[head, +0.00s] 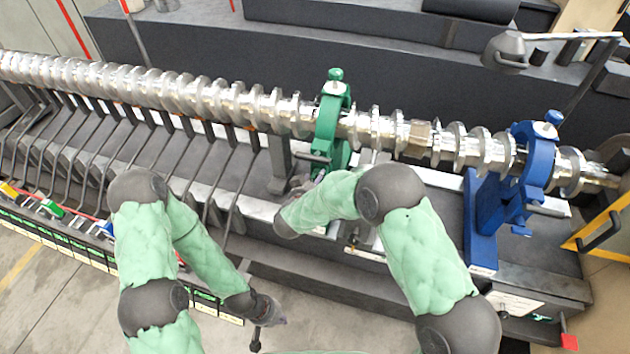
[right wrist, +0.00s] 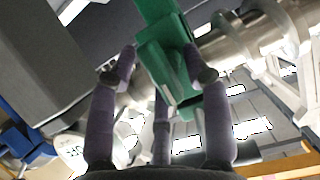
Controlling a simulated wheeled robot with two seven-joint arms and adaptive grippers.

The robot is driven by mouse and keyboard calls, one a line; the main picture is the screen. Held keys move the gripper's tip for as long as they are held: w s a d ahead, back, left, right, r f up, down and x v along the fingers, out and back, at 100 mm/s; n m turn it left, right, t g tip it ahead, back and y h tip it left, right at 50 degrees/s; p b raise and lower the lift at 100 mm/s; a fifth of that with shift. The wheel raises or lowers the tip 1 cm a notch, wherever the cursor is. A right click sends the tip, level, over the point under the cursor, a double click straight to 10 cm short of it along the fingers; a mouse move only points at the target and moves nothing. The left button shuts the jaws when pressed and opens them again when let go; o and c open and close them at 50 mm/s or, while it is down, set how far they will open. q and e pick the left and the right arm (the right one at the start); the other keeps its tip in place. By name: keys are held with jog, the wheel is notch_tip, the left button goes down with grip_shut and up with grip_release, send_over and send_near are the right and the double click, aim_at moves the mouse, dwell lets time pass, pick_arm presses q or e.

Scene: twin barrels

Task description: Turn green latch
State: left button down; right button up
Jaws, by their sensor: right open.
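The green latch (head: 328,130) is a green clamp around the shiny screw shaft, with a green knob on top and a small handle low on its left side. In the right wrist view my right gripper (right wrist: 161,66) is open around the green part; contact is unclear. My left gripper (head: 265,322) hangs low, away from the latch, its fingers unclear.
A long metal screw shaft (head: 200,95) runs across the machine. A blue clamp (head: 530,160) holds it at right. Several dark bent bars (head: 120,140) line the left front. A yellow frame (head: 600,232) stands at the far right. Open floor (head: 60,310) lies at front left.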

grip_shut()
notch_tip(320, 180, down, 2)
jog(key=m+t+y+b, duration=0.1)
jog(key=m+b, duration=0.3)
jog(key=b, duration=0.7)
jog(key=m+t+y+b, duration=0.2)
jog(key=m+b, duration=0.2)
jog(key=b, duration=0.7)
jog(key=m+t+y+b, duration=0.1)
jog(key=m+b, duration=0.3)
jog(key=b, duration=0.7)
jog(key=shift+m+t+y+b, duration=0.3)
jog(key=shift+m+t+y, duration=0.1)
jog(key=shift+y, duration=0.3)
jog(key=shift+m+b, duration=0.4)
jog(key=shift+b, duration=0.5)
jog(key=shift+r, duration=0.1)
grip_release()
jog(key=shift+r, duration=0.1)
